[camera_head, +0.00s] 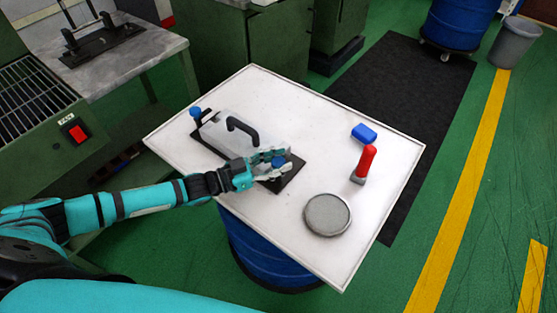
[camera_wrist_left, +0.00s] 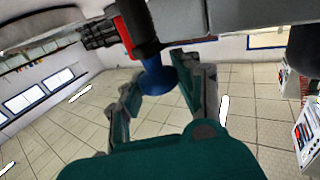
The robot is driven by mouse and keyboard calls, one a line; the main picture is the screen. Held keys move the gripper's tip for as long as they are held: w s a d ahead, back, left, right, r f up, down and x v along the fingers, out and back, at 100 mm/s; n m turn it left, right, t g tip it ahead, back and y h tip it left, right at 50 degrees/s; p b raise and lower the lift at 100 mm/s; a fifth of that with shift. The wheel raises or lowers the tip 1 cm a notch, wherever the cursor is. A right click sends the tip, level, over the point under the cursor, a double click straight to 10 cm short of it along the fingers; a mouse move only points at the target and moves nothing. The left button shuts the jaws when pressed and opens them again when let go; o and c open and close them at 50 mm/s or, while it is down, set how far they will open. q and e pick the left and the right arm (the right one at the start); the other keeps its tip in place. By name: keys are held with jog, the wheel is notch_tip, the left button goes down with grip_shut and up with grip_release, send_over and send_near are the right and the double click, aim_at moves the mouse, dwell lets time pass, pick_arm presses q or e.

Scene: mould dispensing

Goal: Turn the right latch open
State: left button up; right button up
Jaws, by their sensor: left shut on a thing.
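The mould (camera_head: 222,132) is a grey block with a black arched handle (camera_head: 243,127), lying on a black base plate (camera_head: 292,178) on the white table. The right latch ends in a blue knob (camera_head: 279,162) at the plate's right end. My left gripper (camera_head: 277,157) is shut on this knob, with a finger on either side. In the left wrist view the knob (camera_wrist_left: 158,80) sits between the fingertips, under a dark and red stem (camera_wrist_left: 130,36). The left latch's blue knob (camera_head: 195,112) stands at the far left end of the plate. My right gripper is not in view.
A green machine with a red switch (camera_head: 76,131) stands at the left.

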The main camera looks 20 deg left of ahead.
pick_arm(q)
jog(key=shift+w+f+m+g+h+b, duration=0.2)
jog(key=shift+m+g+h+b, duration=0.6)
jog(key=shift+b, duration=0.45)
grip_shut()
jog(key=shift+s+r+m+g+h+b, duration=0.15)
jog(key=shift+m+g+h+b, duration=0.4)
jog(key=shift+m+g, duration=0.6)
jog(key=shift+n+g, duration=0.25)
jog(key=o, duration=1.1)
grip_release()
jog(key=shift+a, duration=0.1)
jog(key=v, duration=1.2)
